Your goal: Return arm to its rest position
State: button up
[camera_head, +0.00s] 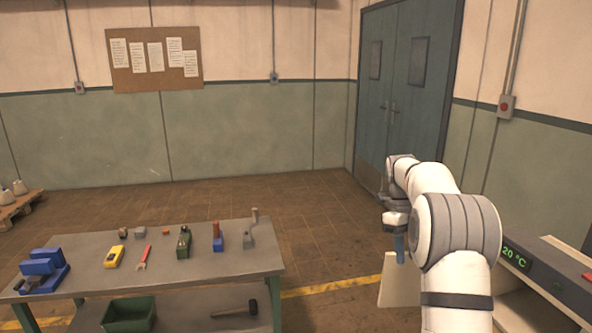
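My white and grey arm rises at the right of the head view and bends forward and down. My gripper (396,224) hangs at its end, pointing down, beyond the right end of the workbench. A narrow blue piece (400,248) shows just below it. I cannot tell whether this is a held object or part of the gripper. The fingers are too small and partly hidden to show whether they are open or shut.
A workbench (80,268) at the left holds a blue vise (42,270), a yellow meter (114,257), a red wrench (144,257) and other tools. A pale panel (401,285) is below my gripper. Floor beyond is clear.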

jog(key=s+a+n+t+b, duration=0.2)
jog(key=s+a+n, duration=0.2)
jog(key=s+n, duration=0.4)
jog(key=s+a+n+t+b, duration=0.1)
jog(key=s+a+n+b, duration=0.1)
jog(key=s+a+n, duration=0.35)
jog(key=s+a+f+n+t+b, duration=0.1)
jog(key=s+f+n, duration=0.1)
jog(key=s+n, duration=0.3)
jog(key=s+a+f+n+t, duration=0.1)
jog(key=s+f+n, duration=0.2)
jog(key=s+n, duration=0.3)
jog(key=s+a+f+n+t+y+b, duration=0.1)
jog(key=s+f+n, duration=0.2)
jog(key=s+n, duration=0.2)
jog(key=shift+s+a+b, duration=0.2)
jog(key=shift+s+b, duration=0.1)
jog(key=shift+s, duration=0.8)
jog(key=shift+d+n, duration=0.1)
jog(key=shift+n, duration=0.15)
